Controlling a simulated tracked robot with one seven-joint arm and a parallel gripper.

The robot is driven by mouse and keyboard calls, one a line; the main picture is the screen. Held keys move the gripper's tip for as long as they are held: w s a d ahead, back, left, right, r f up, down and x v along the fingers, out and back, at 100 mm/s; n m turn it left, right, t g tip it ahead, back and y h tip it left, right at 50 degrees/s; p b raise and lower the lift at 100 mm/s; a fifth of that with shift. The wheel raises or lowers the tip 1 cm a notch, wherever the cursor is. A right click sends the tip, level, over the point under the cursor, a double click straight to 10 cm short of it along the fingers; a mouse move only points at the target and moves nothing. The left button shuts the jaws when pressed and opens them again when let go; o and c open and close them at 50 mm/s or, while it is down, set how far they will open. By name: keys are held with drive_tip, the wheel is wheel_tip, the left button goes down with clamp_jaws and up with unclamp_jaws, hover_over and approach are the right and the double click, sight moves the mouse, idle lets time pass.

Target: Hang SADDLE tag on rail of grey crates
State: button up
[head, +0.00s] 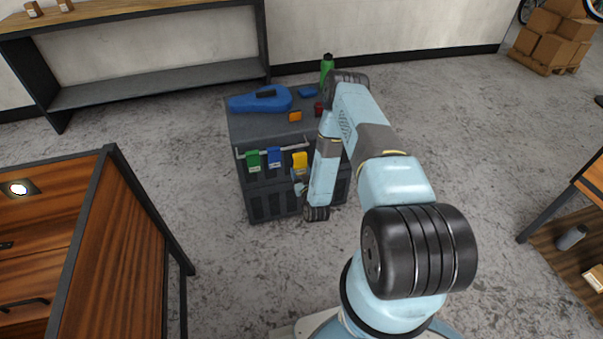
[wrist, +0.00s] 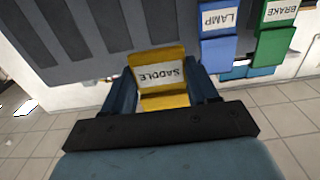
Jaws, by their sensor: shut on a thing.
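The yellow SADDLE tag (wrist: 160,75) is between the two fingers of my gripper (wrist: 163,92), which is shut on it. Its lettering is upside down in the wrist view. In the head view the yellow tag (head: 300,160) is at the front of the grey crates (head: 272,205), by the right part of the rail (head: 246,153). My gripper (head: 299,178) is just below it there, partly hidden by my arm. I cannot tell whether the tag's hook is over the rail.
A blue LAMP tag (wrist: 219,35) and a green BRAKE tag (wrist: 275,30) hang on the rail beside the yellow one. A blue case (head: 258,101), an orange item (head: 295,116) and a green bottle (head: 327,68) are on the crates' top. A wooden cabinet (head: 110,250) stands left.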

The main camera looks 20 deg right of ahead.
drive_tip(key=w+f, duration=0.1)
drive_tip(key=w, duration=0.7)
drive_tip(key=shift+w+f, duration=0.25)
drive_tip(key=shift+w, duration=0.15)
idle(0.8)
drive_tip(key=shift+f, duration=0.1)
drive_tip(key=o, duration=1.1)
drive_tip(key=shift+c, duration=0.2)
drive_tip(key=s, duration=1.3)
drive_tip(key=shift+s, duration=0.4)
